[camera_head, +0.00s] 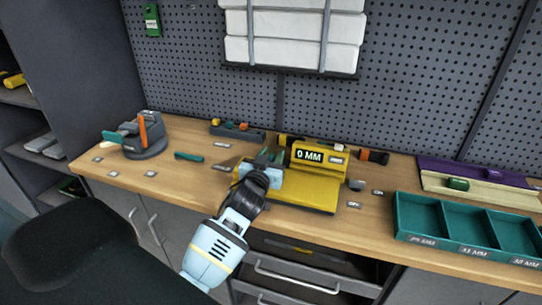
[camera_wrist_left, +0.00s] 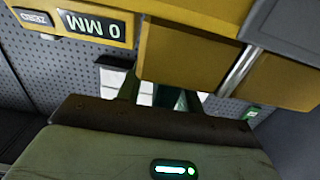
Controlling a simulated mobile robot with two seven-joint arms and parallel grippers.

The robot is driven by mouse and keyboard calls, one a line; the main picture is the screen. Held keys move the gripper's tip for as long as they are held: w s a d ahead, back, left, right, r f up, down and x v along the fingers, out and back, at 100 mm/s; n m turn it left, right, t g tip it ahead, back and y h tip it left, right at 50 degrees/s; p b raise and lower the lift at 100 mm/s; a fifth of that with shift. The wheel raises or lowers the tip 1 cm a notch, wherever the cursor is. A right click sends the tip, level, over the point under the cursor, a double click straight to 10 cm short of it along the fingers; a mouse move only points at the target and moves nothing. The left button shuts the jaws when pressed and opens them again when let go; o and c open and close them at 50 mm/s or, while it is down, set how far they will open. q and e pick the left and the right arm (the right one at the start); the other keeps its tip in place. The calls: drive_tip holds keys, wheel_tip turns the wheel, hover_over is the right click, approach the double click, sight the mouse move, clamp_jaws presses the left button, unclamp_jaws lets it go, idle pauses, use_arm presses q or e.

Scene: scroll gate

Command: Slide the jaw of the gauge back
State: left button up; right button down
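The yellow gauge (camera_head: 312,188) stands on the wooden bench, and its display (camera_head: 308,155) reads 0 MM. In the left wrist view the display (camera_wrist_left: 92,24) appears upside down. A yellow block (camera_wrist_left: 185,55), apparently the jaw, is beside a silver rod (camera_wrist_left: 240,68). My left gripper (camera_head: 264,161) is at the left end of the gauge. In the left wrist view its fingers (camera_wrist_left: 158,94) reach up behind the yellow block, which hides their tips. I cannot tell whether they touch or grip it. My right gripper is in neither view.
A teal compartment tray (camera_head: 447,218) is at the right, with a purple and cream fixture (camera_head: 475,182) behind it. A grey device with an orange handle (camera_head: 144,137) stands at the left. Small tags lie about the bench. A pegboard (camera_head: 400,80) rises behind. An open drawer (camera_head: 305,265) is below.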

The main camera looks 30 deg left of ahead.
use_arm(q)
drive_tip(key=shift+w, duration=0.1)
clamp_jaws()
idle(0.3)
